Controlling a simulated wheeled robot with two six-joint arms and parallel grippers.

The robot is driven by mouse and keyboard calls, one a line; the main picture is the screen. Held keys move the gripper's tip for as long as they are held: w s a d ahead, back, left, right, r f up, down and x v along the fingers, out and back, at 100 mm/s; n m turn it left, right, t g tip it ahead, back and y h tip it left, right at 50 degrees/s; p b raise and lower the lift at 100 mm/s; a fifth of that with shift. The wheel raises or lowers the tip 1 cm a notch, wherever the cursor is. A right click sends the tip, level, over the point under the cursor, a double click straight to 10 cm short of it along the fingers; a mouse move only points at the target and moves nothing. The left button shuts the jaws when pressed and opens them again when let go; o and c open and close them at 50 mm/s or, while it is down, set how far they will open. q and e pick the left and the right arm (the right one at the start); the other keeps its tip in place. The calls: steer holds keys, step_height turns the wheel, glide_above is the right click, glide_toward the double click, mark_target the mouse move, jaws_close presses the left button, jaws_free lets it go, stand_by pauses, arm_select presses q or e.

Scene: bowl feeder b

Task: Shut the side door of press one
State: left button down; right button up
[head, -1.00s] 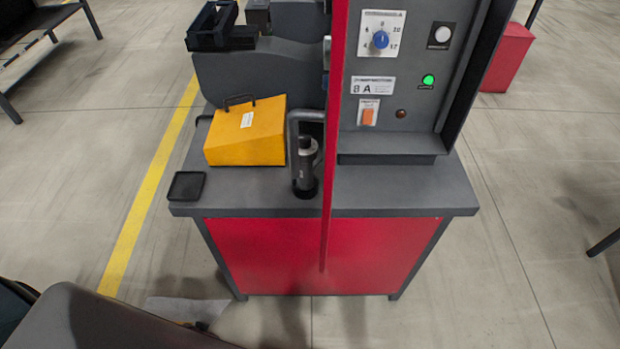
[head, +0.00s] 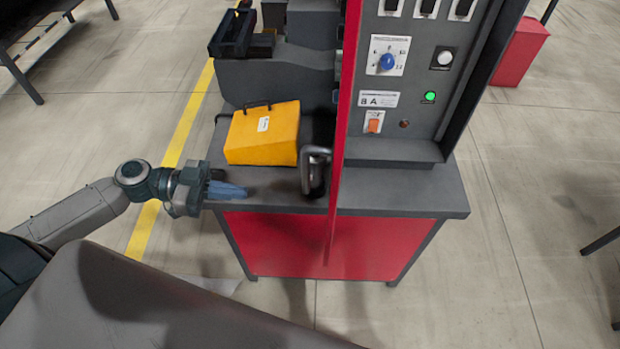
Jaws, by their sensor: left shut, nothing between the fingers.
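The red side door (head: 345,120) of the press stands open, swung out toward me, so I see it nearly edge-on as a tall thin strip. A grey bar handle (head: 316,160) is on its left face. Right of the door the grey control panel (head: 405,75) is exposed, with a blue knob, a green lamp and an orange switch. My left gripper (head: 238,191) is shut and empty, at the left front corner of the bench, left of the handle and apart from it. My right gripper is not in view.
A yellow case (head: 262,135) lies on the grey bench top (head: 400,190), left of the handle. A black open tray (head: 233,35) sits on the machine behind. A red box (head: 520,55) stands on the floor at the back right.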

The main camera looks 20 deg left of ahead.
arm_select(q)
steer(key=s+d+r+m+g+h, duration=0.2)
steer(key=s+d+r, duration=0.1)
steer(key=r, duration=0.5)
steer(key=w+d+p, duration=0.2)
steer(key=d+p, duration=0.3)
steer(key=d, duration=0.8)
steer(key=shift+d+r+p, duration=0.2)
steer(key=shift+d+p, duration=0.1)
steer(key=shift+d, duration=0.1)
